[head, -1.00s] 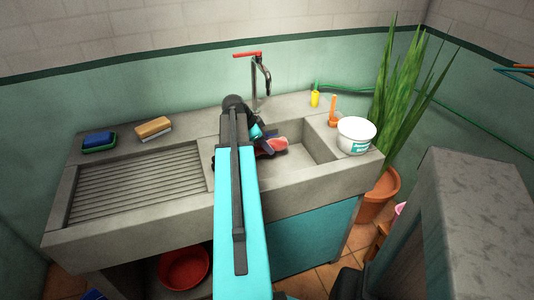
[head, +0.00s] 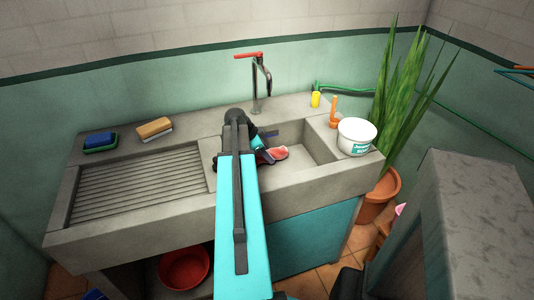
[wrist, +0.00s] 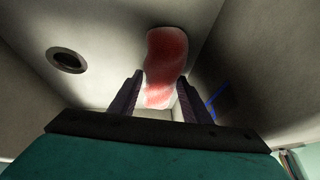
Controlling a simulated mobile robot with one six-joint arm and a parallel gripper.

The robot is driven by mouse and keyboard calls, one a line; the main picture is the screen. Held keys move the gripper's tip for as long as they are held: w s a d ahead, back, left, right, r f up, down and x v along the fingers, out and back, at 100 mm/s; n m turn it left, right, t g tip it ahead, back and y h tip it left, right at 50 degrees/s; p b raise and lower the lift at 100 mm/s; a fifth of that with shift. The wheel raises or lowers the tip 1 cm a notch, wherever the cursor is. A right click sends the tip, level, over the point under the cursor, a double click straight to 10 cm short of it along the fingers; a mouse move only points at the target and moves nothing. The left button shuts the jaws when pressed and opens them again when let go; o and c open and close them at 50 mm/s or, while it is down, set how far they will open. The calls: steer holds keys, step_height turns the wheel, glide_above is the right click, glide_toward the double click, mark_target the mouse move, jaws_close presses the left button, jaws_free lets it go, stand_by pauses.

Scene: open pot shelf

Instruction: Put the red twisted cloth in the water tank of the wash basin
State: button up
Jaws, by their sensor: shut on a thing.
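The red twisted cloth (head: 277,153), red with pale parts, is at my gripper (head: 264,157), inside the water tank (head: 318,148) of the concrete wash basin (head: 190,222). In the wrist view, the cloth (wrist: 166,48) runs between the two dark fingertips of my gripper (wrist: 159,80) and extends beyond them. The gripper is shut on it. The tank's pale floor and walls surround it, and a round drain (wrist: 66,60) lies to the left. I cannot tell whether the cloth touches the floor. My arm hides the tank's left part in the head view.
A tap (head: 258,85) stands behind the tank. A white tub (head: 356,137), an orange item (head: 334,114) and a yellow item (head: 315,100) are on the right ledge. A ribbed washboard (head: 135,182), a sponge-like block (head: 155,128) and a green-blue dish (head: 101,142) are left.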

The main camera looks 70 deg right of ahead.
steer(key=shift+f, duration=0.2)
steer(key=o, duration=1.3)
steer(key=shift+r, duration=0.2)
steer(key=v, duration=1.1)
steer(key=shift+a+r+b, duration=0.1)
steer(key=shift+r+b, duration=0.1)
steer(key=shift+b, duration=0.2)
steer(key=shift+w+a+r, duration=0.1)
steer(key=shift+r, duration=0.05)
